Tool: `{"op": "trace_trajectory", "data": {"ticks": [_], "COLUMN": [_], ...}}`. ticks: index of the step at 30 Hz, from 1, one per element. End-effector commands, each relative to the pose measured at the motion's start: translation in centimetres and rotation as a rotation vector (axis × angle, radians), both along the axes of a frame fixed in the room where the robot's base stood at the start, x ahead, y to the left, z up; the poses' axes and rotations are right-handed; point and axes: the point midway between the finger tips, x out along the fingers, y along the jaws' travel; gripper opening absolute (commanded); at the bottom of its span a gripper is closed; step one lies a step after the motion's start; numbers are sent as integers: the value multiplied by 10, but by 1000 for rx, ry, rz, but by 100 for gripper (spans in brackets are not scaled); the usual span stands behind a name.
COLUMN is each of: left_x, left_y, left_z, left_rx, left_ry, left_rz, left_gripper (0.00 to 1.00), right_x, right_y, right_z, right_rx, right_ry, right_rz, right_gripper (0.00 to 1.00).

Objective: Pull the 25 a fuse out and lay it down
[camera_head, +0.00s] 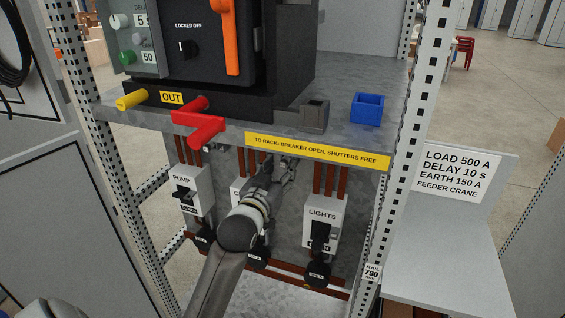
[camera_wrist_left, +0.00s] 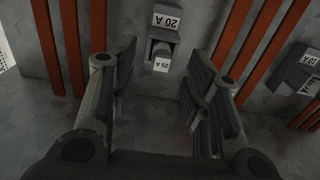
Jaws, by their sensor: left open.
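The 25 A fuse (camera_wrist_left: 161,59) shows in the left wrist view as a grey block with a white "25 A" label. It sits in a holder marked "20 A" (camera_wrist_left: 166,20) on the grey panel. My left gripper (camera_wrist_left: 157,80) is open, with one finger on each side of the view and the fuse ahead between them, apart from both. In the head view my left gripper (camera_head: 286,166) is in front of the middle unit, below the yellow sign, and the fuse is hidden there. My right gripper is not in view.
The PUMP unit (camera_head: 190,190) and LIGHTS unit (camera_head: 322,222) flank the arm. Red-brown bars (camera_wrist_left: 231,35) run beside the fuse. Above, a shelf (camera_head: 345,128) holds a dark open box (camera_head: 314,116) and a blue open box (camera_head: 367,107). Red handles (camera_head: 200,122) jut out near the arm.

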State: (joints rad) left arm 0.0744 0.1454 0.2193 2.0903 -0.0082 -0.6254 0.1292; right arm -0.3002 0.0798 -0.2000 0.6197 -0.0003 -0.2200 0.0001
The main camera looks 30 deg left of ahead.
Motion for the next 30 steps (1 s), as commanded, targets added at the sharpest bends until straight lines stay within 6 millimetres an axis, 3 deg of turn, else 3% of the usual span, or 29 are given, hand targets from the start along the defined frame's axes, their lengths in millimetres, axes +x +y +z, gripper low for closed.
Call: {"op": "trace_trajectory", "data": {"ticks": [6, 17, 27, 29, 30], "left_x": [19, 23, 22, 22, 22], "left_y": [5, 5, 5, 5, 5], "left_z": [0, 0, 0, 0, 0], "left_rx": [1, 1, 1, 1, 1], "left_ry": [1, -1, 0, 0, 0], "left_rz": [0, 0, 0, 0, 0], "left_gripper": [44, 44, 2, 0, 13], "right_x": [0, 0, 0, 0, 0], "right_y": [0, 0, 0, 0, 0], "right_z": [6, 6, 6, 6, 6], "right_rx": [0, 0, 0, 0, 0], "right_ry": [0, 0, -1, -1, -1], "right_rz": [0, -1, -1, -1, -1], "right_gripper": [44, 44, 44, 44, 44]}}
